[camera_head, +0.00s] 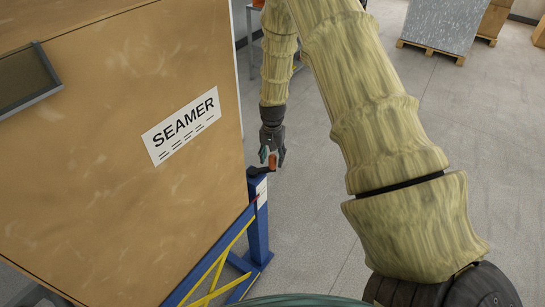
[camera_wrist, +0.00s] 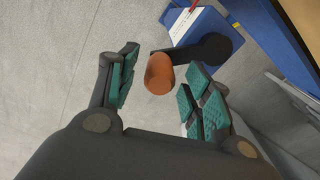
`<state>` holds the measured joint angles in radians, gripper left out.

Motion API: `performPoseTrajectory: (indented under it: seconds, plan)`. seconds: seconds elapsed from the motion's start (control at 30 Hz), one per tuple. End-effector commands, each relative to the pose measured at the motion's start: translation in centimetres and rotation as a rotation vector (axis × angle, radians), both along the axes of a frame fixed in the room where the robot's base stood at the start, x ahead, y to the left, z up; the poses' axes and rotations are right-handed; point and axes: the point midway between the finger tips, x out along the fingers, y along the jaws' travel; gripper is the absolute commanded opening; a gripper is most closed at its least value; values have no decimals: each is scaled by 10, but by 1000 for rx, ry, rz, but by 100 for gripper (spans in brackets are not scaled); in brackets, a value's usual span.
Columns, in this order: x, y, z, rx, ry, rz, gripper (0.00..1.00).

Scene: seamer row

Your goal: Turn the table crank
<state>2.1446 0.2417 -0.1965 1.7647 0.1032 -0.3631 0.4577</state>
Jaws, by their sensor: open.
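The table crank has an orange handle (camera_wrist: 159,74) on a black crank arm (camera_wrist: 198,50), joined to the top of a blue post (camera_wrist: 205,22). My gripper (camera_wrist: 160,84) is open, with its green-padded fingers on either side of the orange handle in the wrist view. Whether a pad touches the handle I cannot tell. In the head view my gripper (camera_head: 271,152) hangs over the top of the blue post (camera_head: 258,218), and the orange handle (camera_head: 272,161) shows small beside the fingers, partly hidden by them.
A large tan cabinet with a SEAMER label (camera_head: 181,126) stands at the left. A blue frame with yellow crossed bars (camera_head: 222,270) runs along its foot. The grey floor (camera_head: 310,230) right of the post is clear. Loaded pallets (camera_head: 432,50) stand at the back right.

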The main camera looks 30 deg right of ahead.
Motion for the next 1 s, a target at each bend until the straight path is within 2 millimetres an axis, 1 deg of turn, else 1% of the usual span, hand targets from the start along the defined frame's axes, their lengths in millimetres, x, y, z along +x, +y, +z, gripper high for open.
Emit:
performPoseTrajectory:
  seconds: [0.2, 0.47, 0.5, 0.57, 0.7, 0.77, 1.0]
  plan:
    - [-1, 0, -8, 0, 1, -1, 50]
    - [-1, 0, -9, 0, 0, -1, 50]
    - [-1, 0, -9, 0, 0, -1, 46]
    - [-1, 0, -9, 0, 0, -1, 35]
    - [-1, 0, -9, 0, 0, -1, 10]
    - [0, 0, -9, 0, 0, -1, 0]
    - [1, 2, -9, 0, 0, 9, 0]
